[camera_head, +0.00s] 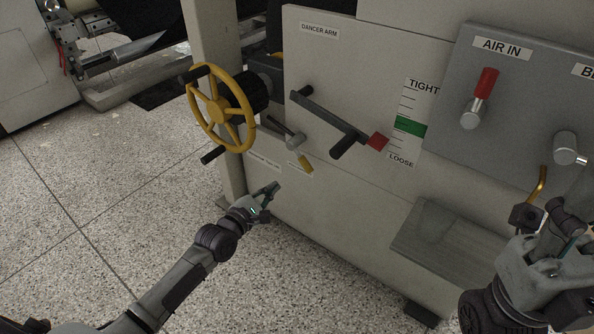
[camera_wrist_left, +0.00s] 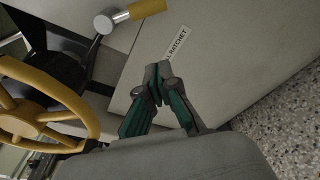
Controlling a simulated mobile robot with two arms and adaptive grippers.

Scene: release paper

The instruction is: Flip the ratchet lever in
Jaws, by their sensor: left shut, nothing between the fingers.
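The ratchet lever (camera_head: 299,158) has a silver shaft and a yellow grip. It is mounted on the machine front, right of the yellow handwheel, with its grip pointing down and to the right. In the left wrist view its yellow grip (camera_wrist_left: 148,9) and silver knuckle (camera_wrist_left: 104,24) are at the top. My left gripper (camera_head: 274,188) is shut and empty, below the lever and apart from it. In the left wrist view its fingertips (camera_wrist_left: 158,72) meet near the RATCHET label (camera_wrist_left: 177,45). My right gripper (camera_head: 546,212) is at the lower right, partly hidden by its own arm.
The yellow handwheel (camera_head: 220,108) stands out left of the lever. The black dancer arm (camera_head: 335,118) with a red tip juts out to its upper right. A grey ledge (camera_head: 455,245) sticks out lower right. The speckled floor (camera_head: 110,225) is open at left.

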